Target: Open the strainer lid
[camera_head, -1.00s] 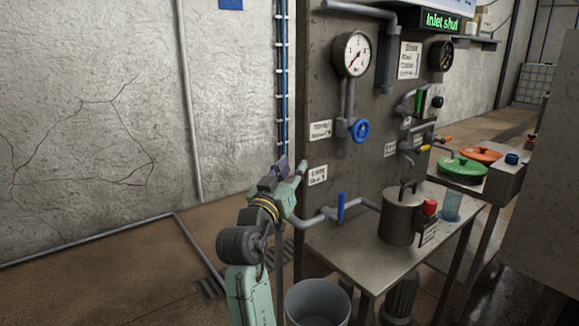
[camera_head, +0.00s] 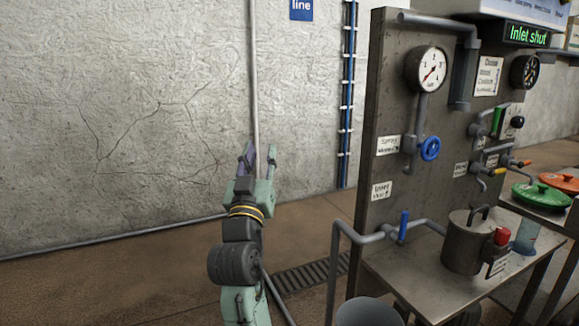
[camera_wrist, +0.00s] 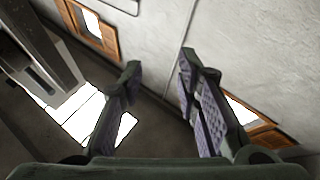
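The strainer is a grey metal pot (camera_head: 465,246) on the steel bench at the right of the head view. Its lid (camera_head: 474,219) sits on top, with a dark arched handle (camera_head: 480,210) standing up from it. A red knob (camera_head: 502,236) is on the pot's right side. My gripper (camera_head: 259,157) is well to the left of the pot, raised in front of the bare wall. In the wrist view, my gripper's fingers (camera_wrist: 160,85) are spread apart with nothing between them.
A blue-handled valve (camera_head: 404,225) is on the pipe left of the pot. A grey bucket (camera_head: 367,312) stands below the bench (camera_head: 410,272). The upright panel (camera_head: 385,110) carries gauges, pipes and a blue wheel (camera_head: 430,148). Open floor lies to the left.

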